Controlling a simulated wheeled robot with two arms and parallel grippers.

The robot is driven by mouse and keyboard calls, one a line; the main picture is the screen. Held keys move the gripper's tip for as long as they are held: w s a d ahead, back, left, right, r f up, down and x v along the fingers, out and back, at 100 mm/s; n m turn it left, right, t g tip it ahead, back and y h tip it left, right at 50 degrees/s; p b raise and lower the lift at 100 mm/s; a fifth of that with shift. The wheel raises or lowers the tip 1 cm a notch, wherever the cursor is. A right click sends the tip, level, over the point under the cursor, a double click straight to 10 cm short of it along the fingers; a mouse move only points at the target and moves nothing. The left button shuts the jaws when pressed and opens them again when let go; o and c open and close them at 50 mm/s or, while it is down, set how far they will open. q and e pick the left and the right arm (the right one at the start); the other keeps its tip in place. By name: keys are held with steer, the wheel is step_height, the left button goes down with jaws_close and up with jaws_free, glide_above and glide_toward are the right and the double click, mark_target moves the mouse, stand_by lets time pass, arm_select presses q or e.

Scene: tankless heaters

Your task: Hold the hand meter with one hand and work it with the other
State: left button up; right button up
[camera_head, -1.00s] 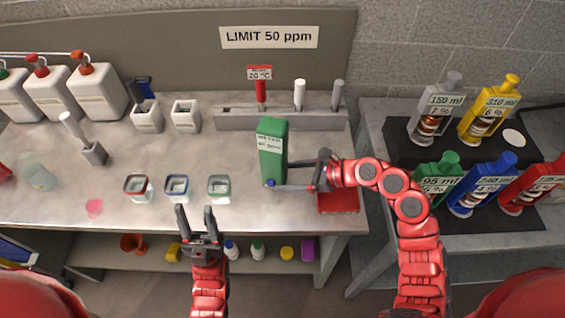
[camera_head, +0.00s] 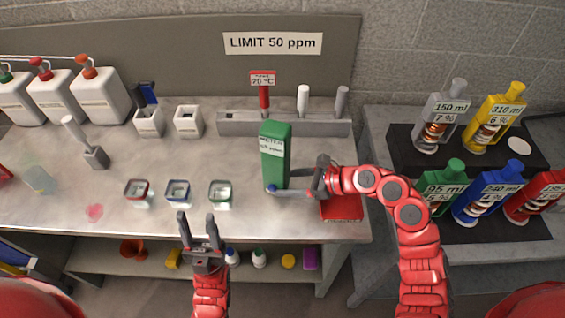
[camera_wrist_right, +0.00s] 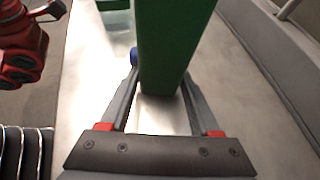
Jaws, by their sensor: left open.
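The hand meter (camera_head: 276,160) is a tall green block with a white label on its upper front and a blue knob at its lower left. It is upright over the right part of the bench. My right gripper (camera_head: 281,190) reaches in from the right at its lower end. In the right wrist view the green body (camera_wrist_right: 170,40) lies between the two fingers (camera_wrist_right: 162,82), which appear closed against its sides. Whether its base touches the bench is unclear. My left gripper (camera_head: 199,230) is open and empty at the bench's front edge, left of and below the meter.
Small cups (camera_head: 178,193) stand in a row left of the meter. A rack (camera_head: 285,125) with upright handles stands behind it. A red tray (camera_head: 341,208) lies under my right gripper. Labelled bottles (camera_head: 435,118) stand on the right-hand table.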

steer(key=o, duration=0.5)
steer(key=v, duration=1.2)
steer(key=shift+f, duration=0.1)
